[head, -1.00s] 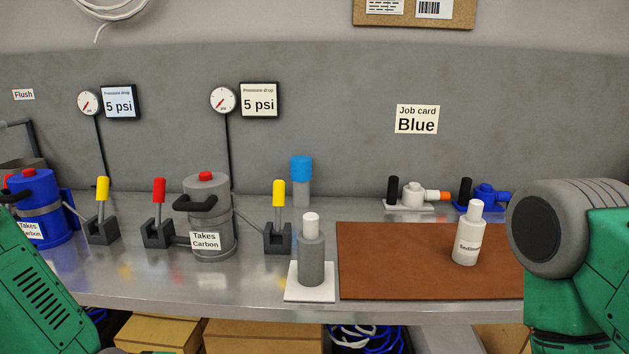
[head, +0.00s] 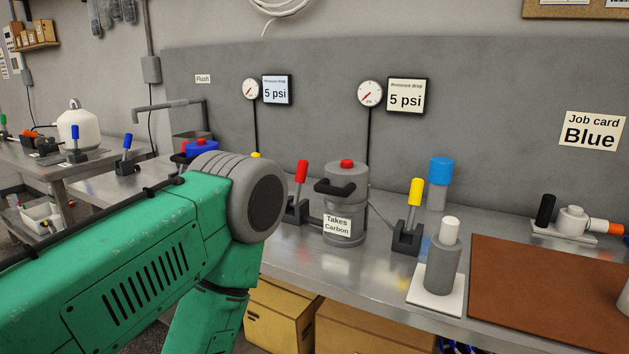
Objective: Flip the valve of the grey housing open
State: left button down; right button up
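The grey housing (head: 346,214) stands upright on the metal bench, with a red button on top, a black handle and a "Takes Carbon" label. A red-handled lever valve (head: 301,173) stands at its left, its lever nearly upright. A yellow-handled lever valve (head: 415,193) stands at its right, its lever also nearly upright. The blue housing (head: 200,147) is mostly hidden behind my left arm, with a yellow tip showing beside it. My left arm crosses the lower left, but its gripper is out of view. My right gripper is out of view.
A grey white-capped bottle (head: 443,262) stands on a white pad in front of the yellow valve. A blue-capped cylinder (head: 440,182) stands behind. A brown mat (head: 545,290) lies at right. A job card (head: 592,132) reads Blue. Cardboard boxes (head: 360,332) sit below the bench.

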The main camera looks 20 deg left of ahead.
aim_at(300, 178)
jog(key=j+z, duration=0.35)
jog(key=j, duration=0.35)
jog(key=j+z, duration=0.4)
jog(key=j, duration=0.35)
jog(key=k+j+z, duration=0.15)
jog(key=j+z, duration=0.2)
jog(key=j, duration=0.35)
